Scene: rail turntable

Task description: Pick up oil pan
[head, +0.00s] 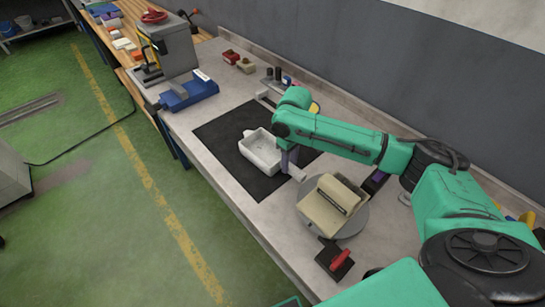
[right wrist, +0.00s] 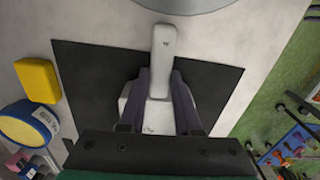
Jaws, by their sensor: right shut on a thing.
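The oil pan (head: 262,152) is a white, open, box-shaped tray. It is over the black mat (head: 228,126) on the workbench; I cannot tell whether it touches the mat. My right gripper (head: 288,163) is at the pan's near right end, shut on its light handle. In the right wrist view the handle (right wrist: 164,55) runs out between the two dark fingers of the gripper (right wrist: 162,85). Part of the pan's body shows below, mostly hidden by the gripper. My left gripper is not in view.
A round grey turntable (head: 350,222) bearing a beige block (head: 330,205) stands right of the mat. A red-handled tool (head: 338,262) lies near the front edge. A blue tool (head: 188,92) and a grey machine (head: 170,45) stand left. A yellow block (right wrist: 38,80) is beside the mat.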

